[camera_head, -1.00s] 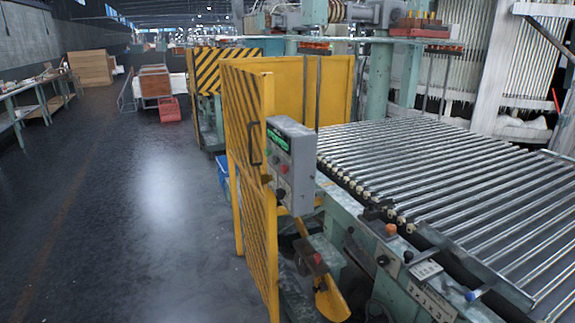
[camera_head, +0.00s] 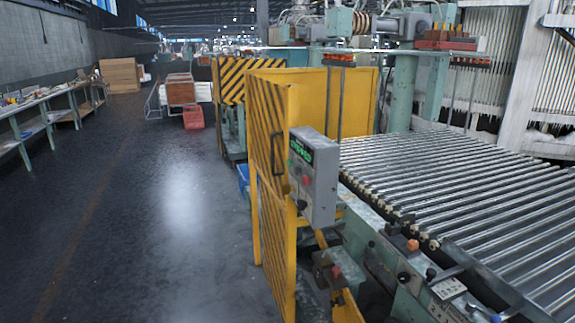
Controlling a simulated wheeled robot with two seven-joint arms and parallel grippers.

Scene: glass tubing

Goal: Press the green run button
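A grey control box (camera_head: 318,180) is mounted at the edge of the yellow guard, right of the picture's middle. Its face carries a lit green display or label (camera_head: 301,151), a small red button (camera_head: 306,180) and a dark knob (camera_head: 302,204). I cannot make out a separate green button at this size. Neither of my grippers shows in the head view.
A yellow guard panel (camera_head: 268,130) with black stripes stands left of the box. A roller conveyor (camera_head: 450,185) fills the right side. Open dark floor (camera_head: 150,230) lies to the left. A long workbench (camera_head: 50,108) runs along the left wall. A red crate (camera_head: 193,117) stands farther back.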

